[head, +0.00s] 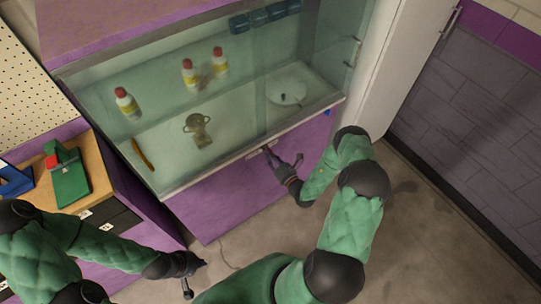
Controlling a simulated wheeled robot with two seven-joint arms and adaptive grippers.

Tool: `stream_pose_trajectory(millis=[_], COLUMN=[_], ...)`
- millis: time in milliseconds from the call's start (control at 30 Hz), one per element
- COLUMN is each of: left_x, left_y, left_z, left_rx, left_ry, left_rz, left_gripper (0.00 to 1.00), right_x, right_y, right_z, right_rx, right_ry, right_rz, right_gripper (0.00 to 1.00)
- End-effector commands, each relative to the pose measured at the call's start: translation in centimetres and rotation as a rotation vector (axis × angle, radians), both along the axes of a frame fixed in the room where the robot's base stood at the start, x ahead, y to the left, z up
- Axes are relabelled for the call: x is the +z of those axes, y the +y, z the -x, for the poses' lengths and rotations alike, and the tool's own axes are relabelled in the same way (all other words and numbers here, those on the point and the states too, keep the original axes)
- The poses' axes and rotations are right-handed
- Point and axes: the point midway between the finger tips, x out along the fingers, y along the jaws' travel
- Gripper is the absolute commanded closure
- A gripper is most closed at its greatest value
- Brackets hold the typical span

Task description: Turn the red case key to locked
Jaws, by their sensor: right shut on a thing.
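The glass display case (180,192) has a purple front, with a small lock plate (253,154) on its upper front edge. My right gripper (270,155) is at this plate, shut on the red case key. The gripper hides most of the key, so I cannot tell which way it is turned. My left gripper (198,274) is low over the floor, in front of the case's left part, apart from everything. Its fingers are spread and empty.
Inside the case are red-capped bottles (127,103), a trophy-like cup (197,129), a white plate (286,91) and a yellow-brown curved object (142,155). A wooden-topped counter (97,165) with a green device (70,182) stands at left. The floor (420,235) at right is clear.

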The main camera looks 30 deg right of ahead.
Motion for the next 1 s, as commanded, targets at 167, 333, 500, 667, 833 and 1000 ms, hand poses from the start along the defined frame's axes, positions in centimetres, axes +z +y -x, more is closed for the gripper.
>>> stream_pose_trajectory(millis=[167, 333, 500, 667, 833, 1000], left_x=[0.13, 0.19, 0.23, 0.24, 0.24, 0.24], left_y=[0.00, 0.00, 0.00, 0.00, 0.00, 0.00], left_z=[0.00, 0.00, 0.00, -0.01, 0.00, 0.00], left_rx=[0.000, 0.000, 0.000, 0.000, 0.000, 0.000], left_ry=[0.000, 0.000, 0.000, 0.000, 0.000, 0.000], left_rz=[0.000, 0.000, 0.000, 0.000, 0.000, 0.000], left_gripper=[1.00, 1.00, 1.00, 1.00, 1.00, 1.00], right_x=[-0.08, -0.16, -0.22, -0.25, -0.25, -0.25], right_y=[-0.08, -0.06, -0.04, -0.04, -0.05, -0.05], right_z=[0.04, 0.06, 0.07, 0.08, 0.07, 0.07], right_rx=[-0.002, -0.001, -0.001, 0.000, 0.000, 0.000], right_ry=[-0.009, -0.018, -0.022, -0.024, -0.025, -0.026], right_rz=[0.140, 0.245, 0.314, 0.350, 0.365, 0.366], right_gripper=[1.00, 1.00, 1.00, 1.00, 1.00, 1.00])
